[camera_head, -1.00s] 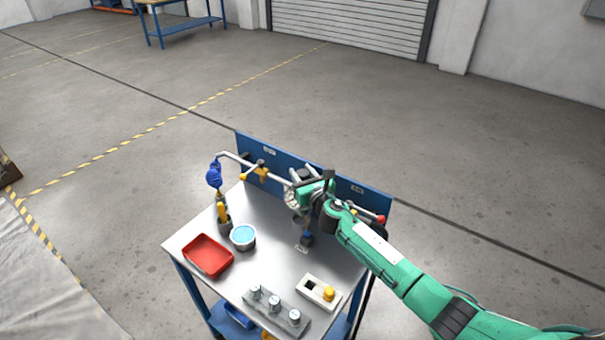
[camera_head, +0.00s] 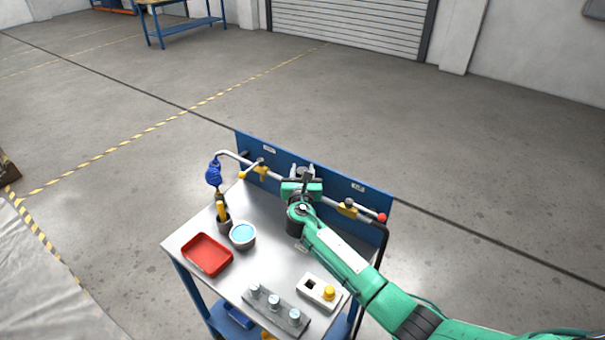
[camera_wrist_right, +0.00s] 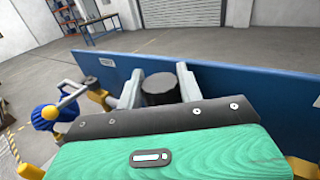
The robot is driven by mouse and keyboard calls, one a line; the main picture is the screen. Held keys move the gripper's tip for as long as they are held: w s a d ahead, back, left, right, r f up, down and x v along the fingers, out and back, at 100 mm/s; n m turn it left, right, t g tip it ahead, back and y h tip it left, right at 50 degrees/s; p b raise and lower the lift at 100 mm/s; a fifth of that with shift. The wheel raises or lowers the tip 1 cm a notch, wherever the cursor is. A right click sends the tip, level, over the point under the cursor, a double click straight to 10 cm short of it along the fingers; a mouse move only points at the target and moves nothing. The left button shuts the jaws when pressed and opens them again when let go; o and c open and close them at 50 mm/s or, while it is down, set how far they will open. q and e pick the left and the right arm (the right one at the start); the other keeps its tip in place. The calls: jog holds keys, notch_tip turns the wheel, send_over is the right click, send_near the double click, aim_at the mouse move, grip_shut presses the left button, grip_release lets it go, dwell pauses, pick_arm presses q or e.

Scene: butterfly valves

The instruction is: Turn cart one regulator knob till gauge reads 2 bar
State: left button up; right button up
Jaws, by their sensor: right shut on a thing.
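The cart (camera_head: 205,243) has a steel top and a blue back panel (camera_head: 262,157) with a pipe run along it. My right gripper (camera_head: 302,172) is at the middle of the pipe run, in front of the panel. In the right wrist view its two pale fingers (camera_wrist_right: 160,88) stand on either side of a dark round regulator knob (camera_wrist_right: 160,97) and are shut on it. The gauge face and its reading are hidden by my gripper and wrist. My left gripper is not in view.
A yellow valve handle (camera_head: 347,208) and a red pipe end (camera_head: 381,217) lie right of my gripper. A blue part (camera_head: 213,174) hangs at left. A red tray (camera_head: 207,254), a blue-filled cup (camera_head: 243,236), a block with knobs (camera_head: 273,303) and a switch box (camera_head: 320,292) stand on top.

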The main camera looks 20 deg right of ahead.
jog(key=m+h, duration=0.1)
jog(key=m+g+h+b, duration=0.1)
jog(key=m+g+h, duration=0.1)
jog(key=h, duration=0.1)
jog(key=shift+a+f+b, duration=0.1)
jog(key=shift+f+b, duration=0.15)
jog(key=shift+b, duration=0.05)
jog(key=m+g+h+b, duration=0.2)
jog(key=h, duration=0.1)
jog(key=shift+m+g, duration=0.3)
jog(key=shift+g, duration=0.1)
jog(key=m+g+h+b, duration=0.3)
jog(key=shift+g, duration=0.4)
jog(key=shift+r+m+g+h+b, duration=0.1)
jog(key=shift+m+g+h+b, duration=0.6)
jog(key=shift+m+g+b, duration=0.5)
jog(key=shift+g, duration=0.4)
jog(key=o, duration=0.7)
jog(key=shift+r, duration=0.1)
